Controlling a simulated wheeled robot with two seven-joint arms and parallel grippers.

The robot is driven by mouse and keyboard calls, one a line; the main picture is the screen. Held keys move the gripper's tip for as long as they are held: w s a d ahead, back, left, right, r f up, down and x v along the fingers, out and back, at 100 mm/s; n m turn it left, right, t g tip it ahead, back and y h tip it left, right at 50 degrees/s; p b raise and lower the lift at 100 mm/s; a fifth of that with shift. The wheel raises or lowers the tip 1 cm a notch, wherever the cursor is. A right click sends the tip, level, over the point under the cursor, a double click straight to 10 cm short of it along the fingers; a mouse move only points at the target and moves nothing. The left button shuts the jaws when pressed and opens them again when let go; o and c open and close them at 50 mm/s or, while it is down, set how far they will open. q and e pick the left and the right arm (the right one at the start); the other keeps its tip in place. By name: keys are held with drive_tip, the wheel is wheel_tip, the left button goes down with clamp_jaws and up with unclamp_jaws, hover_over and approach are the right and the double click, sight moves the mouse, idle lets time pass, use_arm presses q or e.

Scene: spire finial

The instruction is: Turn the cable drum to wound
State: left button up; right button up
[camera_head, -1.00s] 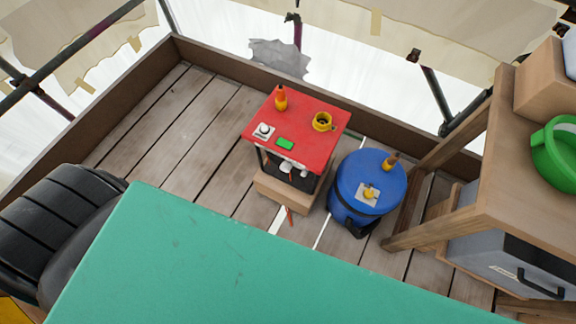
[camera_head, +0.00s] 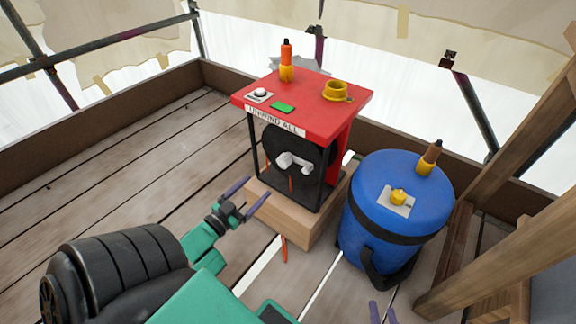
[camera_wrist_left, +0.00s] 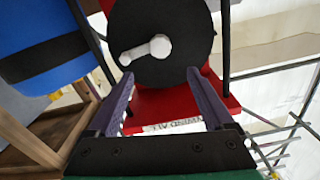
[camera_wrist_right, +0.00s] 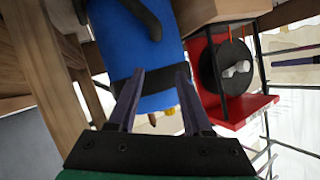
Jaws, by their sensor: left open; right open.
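The cable drum (camera_head: 275,146) is a black disc inside a red-topped frame (camera_head: 330,104) on a wooden block. A white crank handle (camera_head: 294,162) is on its face. The left wrist view shows the drum (camera_wrist_left: 180,25) upside down, with the crank (camera_wrist_left: 146,48) on it. My left gripper (camera_head: 259,187) is open and empty, in front and to the left of the drum, apart from the crank. My right gripper (camera_head: 382,312) is open and empty at the bottom edge, in front of the blue barrel. The frame carries a label (camera_head: 275,121) reading "UNWIND ALL".
A blue barrel (camera_head: 385,195) with a black band stands right of the frame. On the red top are an orange bottle-like item (camera_head: 286,62), a yellow cup (camera_head: 335,90), a green patch (camera_head: 282,107) and a white knob (camera_head: 260,93). Wooden shelving (camera_head: 520,215) is at right.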

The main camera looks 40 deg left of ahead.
use_arm(q)
drive_tip(key=b, duration=0.2)
approach(281, 163)
drive_tip(key=w, duration=0.4)
drive_tip(key=shift+w+b, duration=0.25)
drive_tip(key=shift+b, duration=0.05)
drive_tip(key=w+b, duration=0.1)
drive_tip(key=w, duration=0.2)
drive_tip(key=shift+w+b, duration=0.5)
drive_tip(key=shift+w, duration=0.7)
clamp_jaws()
use_arm(e)
drive_tip(key=w+r+t, duration=0.4)
drive_tip(key=w+r, duration=0.2)
drive_tip(key=r, duration=0.4)
drive_tip(key=w+d+r+t+y, duration=0.1)
drive_tip(key=w+r+t, duration=0.4)
drive_tip(key=r, duration=0.6)
drive_tip(key=shift+w+d+r+n, duration=0.15)
drive_tip(key=shift+w+d+n, duration=0.2)
drive_tip(key=shift+w, duration=0.5)
